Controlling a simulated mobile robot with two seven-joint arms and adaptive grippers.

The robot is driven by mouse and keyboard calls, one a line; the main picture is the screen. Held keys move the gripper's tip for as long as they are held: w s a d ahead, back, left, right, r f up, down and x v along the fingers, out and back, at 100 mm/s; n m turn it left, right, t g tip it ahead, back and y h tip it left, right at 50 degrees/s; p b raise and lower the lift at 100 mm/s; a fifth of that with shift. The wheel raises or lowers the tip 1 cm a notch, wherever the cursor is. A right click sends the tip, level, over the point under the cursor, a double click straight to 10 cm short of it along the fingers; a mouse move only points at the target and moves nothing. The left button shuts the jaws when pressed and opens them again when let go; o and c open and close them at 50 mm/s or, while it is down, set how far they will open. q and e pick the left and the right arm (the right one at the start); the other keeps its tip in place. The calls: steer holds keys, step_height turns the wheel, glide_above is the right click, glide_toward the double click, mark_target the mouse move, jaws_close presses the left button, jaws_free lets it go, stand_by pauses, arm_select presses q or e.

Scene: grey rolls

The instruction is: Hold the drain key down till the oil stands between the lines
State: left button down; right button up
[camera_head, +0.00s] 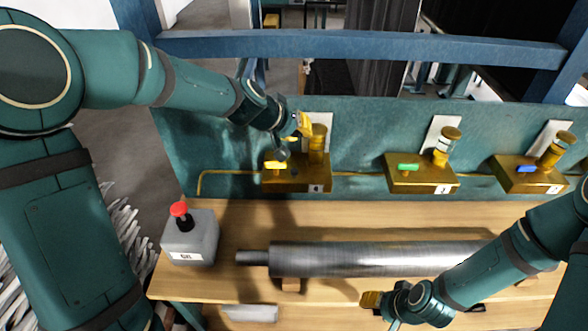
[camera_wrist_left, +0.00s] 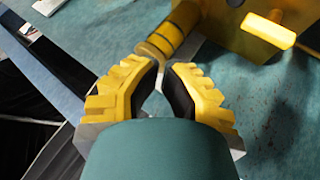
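Three brass drain blocks sit along a teal panel. The left block (camera_head: 297,182) has a yellow key (camera_head: 275,165), the middle block (camera_head: 420,183) a green key (camera_head: 408,167), and the right block (camera_head: 527,180) a blue key (camera_head: 526,169). Each has an upright gauge; the left gauge (camera_head: 318,138) is partly behind my left gripper (camera_head: 303,124). In the left wrist view, my left gripper (camera_wrist_left: 168,68) is slightly open and empty, its tips near the gauge (camera_wrist_left: 168,38), away from the yellow key (camera_wrist_left: 268,30). Oil levels and lines are too small to read. My right gripper (camera_head: 371,299) is low over the table front.
A long grey metal roll (camera_head: 370,259) lies across the wooden table (camera_head: 330,213). A blue rail (camera_head: 360,47) runs behind the teal panel (camera_head: 365,130).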

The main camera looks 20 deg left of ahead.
mark_target(294, 172)
arm_select(q)
step_height(294, 172, down, 8)
steer(key=b, duration=0.6)
steer(key=shift+w+f+b, duration=0.15)
steer(key=shift+f+b, duration=0.05)
steer(key=shift+b, duration=0.2)
steer(key=shift+s+f, duration=0.15)
steer(key=shift+s, duration=0.05)
steer(key=shift+w, duration=0.1)
steer(key=shift+f+b, duration=0.15)
steer(key=shift+b, duration=0.2)
stand_by(0.4)
steer(key=shift+f+b, duration=0.35)
steer(key=shift+b, duration=0.05)
